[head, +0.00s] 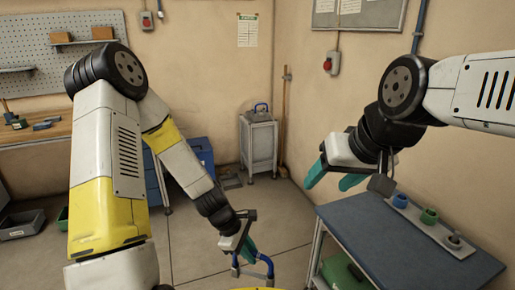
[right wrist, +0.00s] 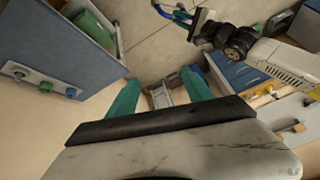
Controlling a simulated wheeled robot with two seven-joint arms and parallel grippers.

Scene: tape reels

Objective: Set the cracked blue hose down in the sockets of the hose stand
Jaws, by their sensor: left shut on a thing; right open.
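A curved blue hose (head: 268,264) hangs at the bottom centre of the head view, with lighter parts on it; no crack can be made out at this size. My left gripper (head: 246,253) is shut on it and holds it in the air above the floor. The hose also shows at the top of the right wrist view (right wrist: 180,15). My right gripper (head: 330,186) is open and empty, its teal fingers apart, above and left of the blue cart.
The blue-topped cart (head: 400,255) at right carries a pale strip (head: 412,212) with blue, green and greyish round pieces along its back; its front top is bare. The grey cabinet (head: 259,145) stands in the far corner. A workbench (head: 35,132) is at left. Floor between is open.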

